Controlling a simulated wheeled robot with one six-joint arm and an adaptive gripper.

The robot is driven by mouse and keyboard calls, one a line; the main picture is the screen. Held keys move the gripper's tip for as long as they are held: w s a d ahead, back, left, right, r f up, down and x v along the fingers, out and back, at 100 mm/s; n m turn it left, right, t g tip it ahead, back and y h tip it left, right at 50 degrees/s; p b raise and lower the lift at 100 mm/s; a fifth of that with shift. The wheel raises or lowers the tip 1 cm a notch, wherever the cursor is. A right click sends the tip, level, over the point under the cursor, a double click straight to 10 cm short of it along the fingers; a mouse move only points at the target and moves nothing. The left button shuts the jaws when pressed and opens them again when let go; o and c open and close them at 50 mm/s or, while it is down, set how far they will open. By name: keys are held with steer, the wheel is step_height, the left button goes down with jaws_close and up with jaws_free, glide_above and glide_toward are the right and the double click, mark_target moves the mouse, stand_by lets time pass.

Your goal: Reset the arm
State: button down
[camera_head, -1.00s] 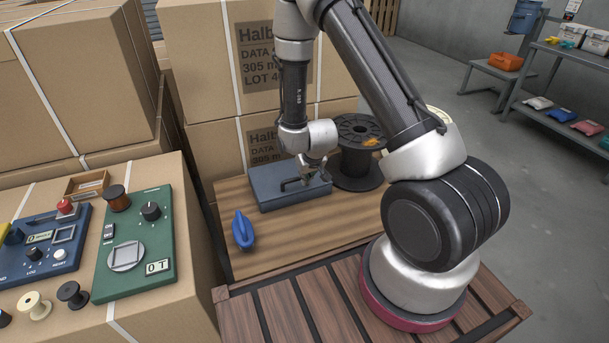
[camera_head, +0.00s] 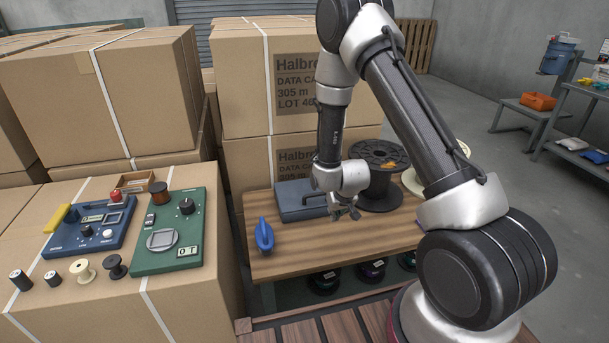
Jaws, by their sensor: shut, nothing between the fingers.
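My gripper (camera_head: 345,213) hangs at the end of my arm, above the wooden table (camera_head: 345,246). It is shut and empty. It is in front of the blue-grey toolbox (camera_head: 290,203) and left of the large black spool (camera_head: 380,195). The arm bends down from the top of the view, and its wrist hides the right part of the toolbox.
A blue object (camera_head: 264,236) stands on the table's left. Left, a carton bears a green device (camera_head: 170,232), a blue device (camera_head: 88,228) and several small spools (camera_head: 82,270). Tall cartons (camera_head: 240,90) stand behind. Open floor lies right, before a shelf (camera_head: 570,146).

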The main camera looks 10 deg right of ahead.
steer(key=s+g, duration=0.1)
steer(key=s, duration=0.1)
steer(key=s+f+g, duration=0.1)
steer(key=s, duration=0.2)
steer(key=s+f+g, duration=0.1)
steer(key=s, duration=0.2)
steer(key=shift+g, duration=0.4)
steer(key=s+d+r+t, duration=0.1)
steer(key=s+r, duration=0.6)
steer(key=r, duration=0.7)
steer(key=s+d+r+t, duration=0.1)
steer(key=s+d+r, duration=0.2)
steer(key=s+r, duration=0.5)
steer(key=s+d+r, duration=0.3)
steer(key=s+r, duration=0.4)
steer(key=r, duration=1.4)
steer(key=shift+s+t, duration=0.2)
steer(key=shift+t, duration=0.2)
